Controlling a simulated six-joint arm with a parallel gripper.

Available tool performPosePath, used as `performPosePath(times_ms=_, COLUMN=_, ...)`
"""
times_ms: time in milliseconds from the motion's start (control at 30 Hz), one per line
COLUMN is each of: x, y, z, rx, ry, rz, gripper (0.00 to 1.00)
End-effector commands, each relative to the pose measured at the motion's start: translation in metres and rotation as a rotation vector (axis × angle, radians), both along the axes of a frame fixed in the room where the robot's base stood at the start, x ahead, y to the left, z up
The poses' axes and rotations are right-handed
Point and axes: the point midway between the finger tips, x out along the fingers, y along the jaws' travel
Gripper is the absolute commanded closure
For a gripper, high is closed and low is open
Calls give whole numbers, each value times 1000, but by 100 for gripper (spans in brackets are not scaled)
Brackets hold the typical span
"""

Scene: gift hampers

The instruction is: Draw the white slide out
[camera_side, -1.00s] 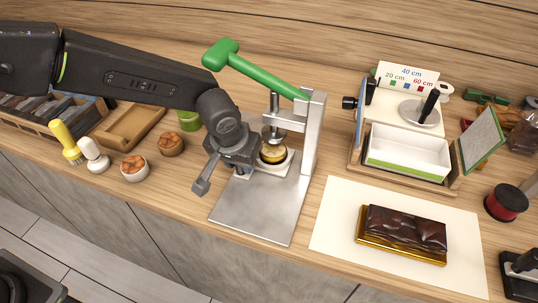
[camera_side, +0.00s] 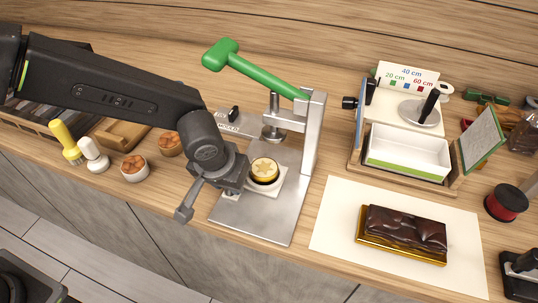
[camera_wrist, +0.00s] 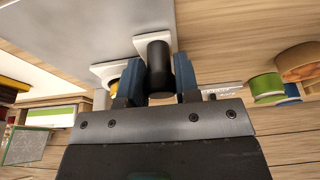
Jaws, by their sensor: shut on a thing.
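The white slide (camera_side: 275,188) lies on the steel base plate of the press (camera_side: 250,219). It carries a round item with a gold, star-marked top (camera_side: 264,170), which stands in front of the press head, clear of it. My gripper (camera_side: 233,182) is at the slide's front left side; its fingertips are hidden in the side view. In the wrist view, the blue-padded fingers of my gripper (camera_wrist: 158,80) are shut on the slide's black knob (camera_wrist: 158,62). A white part of the slide (camera_wrist: 140,43) shows behind the knob.
The press has a raised green lever (camera_side: 262,72) and a steel column (camera_side: 314,130). Small bowls (camera_side: 135,168) stand at the left. A chocolate block on a gold board (camera_side: 402,235) lies on a white sheet at the right.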

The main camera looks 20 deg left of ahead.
Motion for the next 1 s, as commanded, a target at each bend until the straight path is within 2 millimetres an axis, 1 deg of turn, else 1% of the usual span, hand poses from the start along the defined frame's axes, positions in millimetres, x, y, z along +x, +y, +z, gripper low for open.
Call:
performPosePath(times_ms=800, x=-47, y=-1, z=1, rx=-1, ry=-2, rz=-3, gripper=82)
performPosePath(times_ms=833, x=-47, y=-1, z=1, rx=-2, ry=-2, rz=-2, gripper=68)
performPosePath(times_ms=1000, x=-46, y=-1, z=1, rx=-2, ry=-2, rz=-1, gripper=52)
